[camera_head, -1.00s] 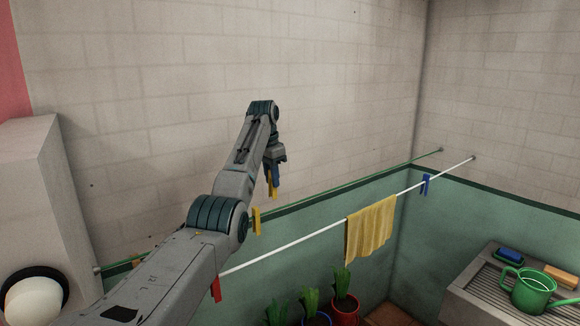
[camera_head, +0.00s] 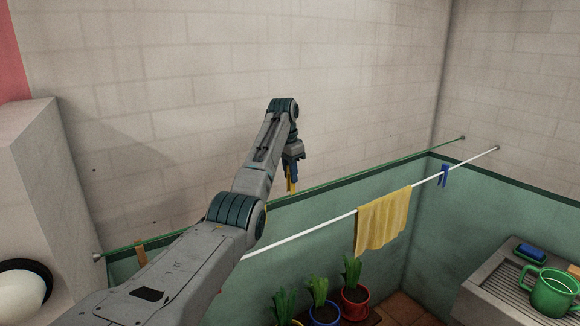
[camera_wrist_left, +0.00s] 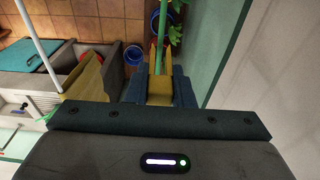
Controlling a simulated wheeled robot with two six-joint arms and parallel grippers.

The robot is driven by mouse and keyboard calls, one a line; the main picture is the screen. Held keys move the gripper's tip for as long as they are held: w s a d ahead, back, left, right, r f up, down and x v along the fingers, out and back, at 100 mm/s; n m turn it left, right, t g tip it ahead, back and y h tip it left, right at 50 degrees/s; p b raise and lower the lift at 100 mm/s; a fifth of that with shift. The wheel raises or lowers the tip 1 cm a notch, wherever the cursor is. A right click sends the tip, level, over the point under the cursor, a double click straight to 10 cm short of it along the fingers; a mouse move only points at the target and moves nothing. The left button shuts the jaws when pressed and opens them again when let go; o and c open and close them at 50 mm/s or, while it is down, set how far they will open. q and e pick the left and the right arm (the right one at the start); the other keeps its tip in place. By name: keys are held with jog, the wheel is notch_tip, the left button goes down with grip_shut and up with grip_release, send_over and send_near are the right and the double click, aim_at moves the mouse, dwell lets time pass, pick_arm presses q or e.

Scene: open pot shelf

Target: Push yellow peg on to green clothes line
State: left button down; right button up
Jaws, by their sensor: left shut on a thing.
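My left gripper (camera_head: 291,178) is shut on a yellow peg (camera_head: 292,187), which points down at the green clothes line (camera_head: 370,168). In the left wrist view the peg (camera_wrist_left: 160,93) sits between the two dark fingers of the gripper (camera_wrist_left: 159,92). The green line (camera_wrist_left: 172,40) runs up to the peg there, with the peg's prongs appearing on either side of it. I cannot tell how deep the line sits in the peg. My right gripper is not in view.
A white line (camera_head: 310,230) runs in front, bearing a yellow cloth (camera_head: 383,222) and a blue peg (camera_head: 444,176). An orange-brown peg (camera_head: 141,254) is at the green line's left. Potted plants (camera_head: 324,312) stand below; a green watering can (camera_head: 551,294) is on the sink.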

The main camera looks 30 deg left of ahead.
aim_at(290, 190)
pick_arm(q)
jog(key=shift+f, duration=0.5)
jog(key=shift+s+f, duration=0.1)
jog(key=shift+f, duration=0.15)
jog(key=shift+s+f+b, duration=0.15)
jog(key=shift+f+b, duration=0.15)
jog(key=shift+f, duration=1.9)
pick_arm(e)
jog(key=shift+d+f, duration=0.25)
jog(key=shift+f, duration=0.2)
pick_arm(q)
jog(key=shift+f, duration=0.2)
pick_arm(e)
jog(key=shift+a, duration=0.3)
pick_arm(q)
jog(key=shift+f, duration=0.35)
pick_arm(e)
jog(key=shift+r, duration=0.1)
